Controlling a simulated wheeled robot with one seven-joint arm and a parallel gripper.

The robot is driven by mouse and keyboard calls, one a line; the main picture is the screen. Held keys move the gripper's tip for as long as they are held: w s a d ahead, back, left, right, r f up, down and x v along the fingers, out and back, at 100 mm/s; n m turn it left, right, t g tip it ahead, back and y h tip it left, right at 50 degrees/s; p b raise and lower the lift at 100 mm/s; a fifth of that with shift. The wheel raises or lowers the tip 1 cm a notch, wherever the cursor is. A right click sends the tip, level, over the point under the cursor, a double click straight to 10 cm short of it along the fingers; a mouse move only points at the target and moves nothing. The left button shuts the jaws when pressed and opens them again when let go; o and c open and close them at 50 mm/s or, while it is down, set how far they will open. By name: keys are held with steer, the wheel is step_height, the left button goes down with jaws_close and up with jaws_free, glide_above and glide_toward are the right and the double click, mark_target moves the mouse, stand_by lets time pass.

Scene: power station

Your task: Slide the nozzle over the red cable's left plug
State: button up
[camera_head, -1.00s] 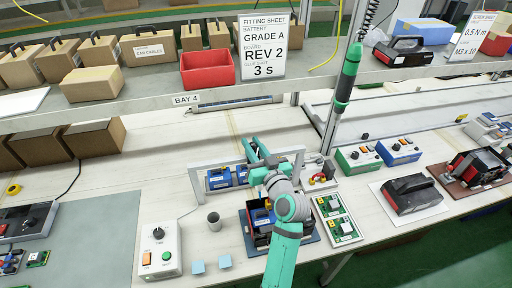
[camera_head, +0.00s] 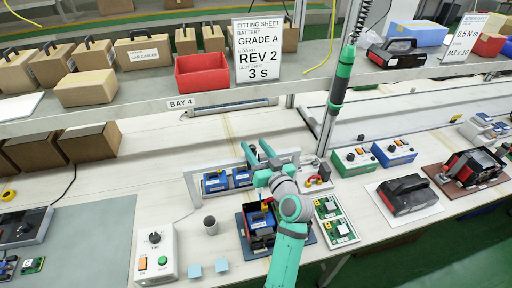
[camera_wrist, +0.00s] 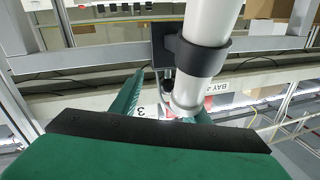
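My gripper (camera_head: 258,150) is raised over the bench in the head view, above and behind an open black battery case (camera_head: 262,236). Its two teal fingers stand apart, with nothing clear between them in that view. In the wrist view a white tube (camera_wrist: 207,45) with a black collar, possibly the nozzle, hangs close to the camera. Its lower end lies in line with the space between the green fingers; contact is unclear. A small red item (camera_head: 322,172), possibly the red cable, lies on a pale panel right of my gripper. Its plugs are too small to make out.
The shelf edge (camera_head: 130,114) runs above. A switch box (camera_head: 156,252) and grey cup (camera_head: 210,225) are left.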

steer(key=shift+f, duration=0.25)
steer(key=v, duration=1)
steer(key=shift+s+d+r, duration=0.15)
steer(key=shift+s+r, duration=0.1)
steer(key=shift+s, duration=0.1)
